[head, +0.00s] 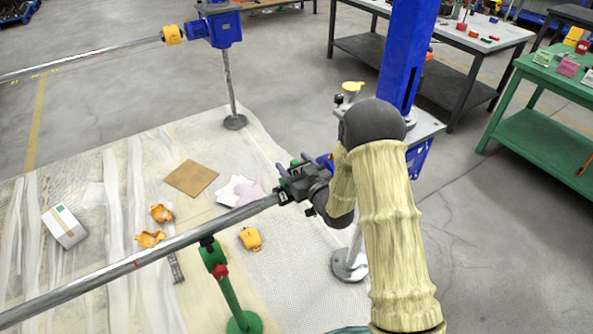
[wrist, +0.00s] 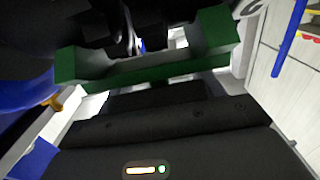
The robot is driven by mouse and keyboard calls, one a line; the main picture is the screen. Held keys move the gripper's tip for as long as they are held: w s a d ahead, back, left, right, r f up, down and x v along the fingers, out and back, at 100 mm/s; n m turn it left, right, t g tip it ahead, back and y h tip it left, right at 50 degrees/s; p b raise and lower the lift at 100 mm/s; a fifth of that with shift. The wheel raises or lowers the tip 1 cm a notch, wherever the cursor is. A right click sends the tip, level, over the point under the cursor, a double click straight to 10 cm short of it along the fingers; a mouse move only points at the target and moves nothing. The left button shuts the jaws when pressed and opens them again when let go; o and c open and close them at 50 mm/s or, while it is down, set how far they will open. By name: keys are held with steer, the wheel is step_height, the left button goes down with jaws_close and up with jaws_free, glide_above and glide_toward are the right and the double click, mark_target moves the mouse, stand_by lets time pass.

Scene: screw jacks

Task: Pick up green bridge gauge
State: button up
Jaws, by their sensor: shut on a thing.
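The green bridge gauge (wrist: 215,58) crosses the wrist view as a wide green bar with raised block ends. My gripper (wrist: 125,40) is shut on its middle, with the dark fingers in front of it. In the head view my gripper (head: 305,178) is at the right end of the long grey shaft, next to the blue column. Only small green bits of the gauge show there, at the gripper's far side; the rest is hidden by the gripper. I cannot tell whether the gauge touches anything beneath it.
The long shaft (head: 150,255) runs left from the gripper over a green screw jack (head: 229,290). A blue jack unit (head: 221,28) stands behind. Orange parts (head: 250,239), cardboard (head: 190,178) and a white box (head: 64,226) lie on the sheeting. A green table (head: 545,125) is at right.

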mark_target(295, 162)
steer(key=shift+r, duration=0.15)
step_height(295, 162, up, 10)
steer(key=shift+f+b, duration=0.1)
steer(key=shift+b, duration=0.25)
